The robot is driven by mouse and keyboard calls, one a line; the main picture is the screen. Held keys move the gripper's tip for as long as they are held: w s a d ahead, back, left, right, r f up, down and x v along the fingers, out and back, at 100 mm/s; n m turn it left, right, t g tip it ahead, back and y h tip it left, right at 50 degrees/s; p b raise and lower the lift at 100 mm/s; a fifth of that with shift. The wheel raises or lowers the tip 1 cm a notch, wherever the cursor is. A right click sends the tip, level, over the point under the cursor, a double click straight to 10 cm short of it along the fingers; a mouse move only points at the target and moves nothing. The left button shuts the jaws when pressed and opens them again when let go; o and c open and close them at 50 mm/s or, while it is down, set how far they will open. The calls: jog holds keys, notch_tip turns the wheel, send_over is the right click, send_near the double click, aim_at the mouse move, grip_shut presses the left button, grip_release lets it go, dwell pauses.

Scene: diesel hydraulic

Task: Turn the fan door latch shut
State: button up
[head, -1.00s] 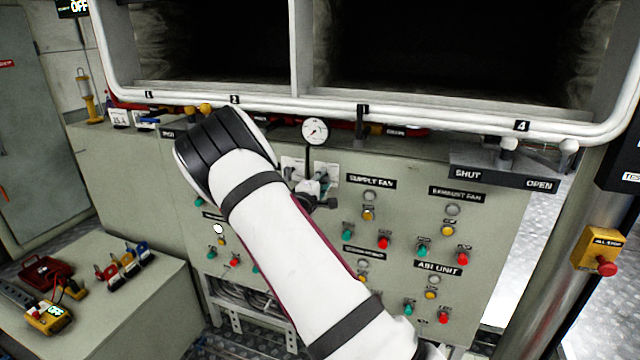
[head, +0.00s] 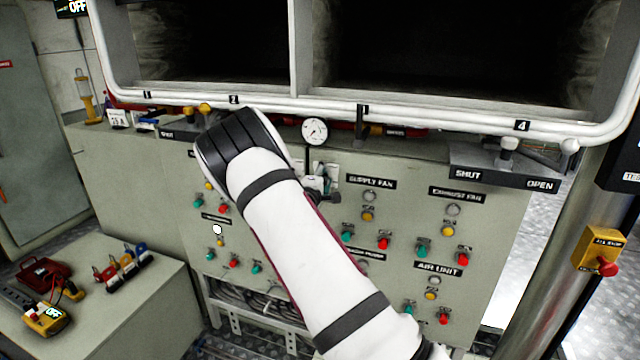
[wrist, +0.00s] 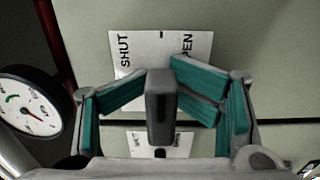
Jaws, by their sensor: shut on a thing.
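The fan door latch (wrist: 161,112) shows in the wrist view as a dark upright lever between my teal fingers. Behind it a white plate (wrist: 148,48) reads SHUT on the left and OPEN, partly covered, on the right. My gripper (wrist: 160,90) is shut on the latch, with one finger on each side. In the head view my gripper (head: 321,190) shows only in part past my arm, in front of the panel below the round gauge. The latch itself cannot be made out there.
The round gauge (head: 314,131) is close above my gripper; it also shows left in the wrist view (wrist: 32,112). Buttons and lamps cover the panel (head: 400,200) below and right. A SHUT/OPEN bar (head: 502,177) with a lever juts out at right. White pipes (head: 430,122) run above.

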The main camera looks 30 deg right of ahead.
jog(key=shift+p+v, duration=1.05)
jog(key=shift+v, duration=0.55)
jog(key=shift+c, duration=0.5)
jog(key=shift+c, duration=0.3)
grip_shut()
jog(key=shift+o, duration=0.3)
grip_release()
jog(key=shift+w+d, duration=0.1)
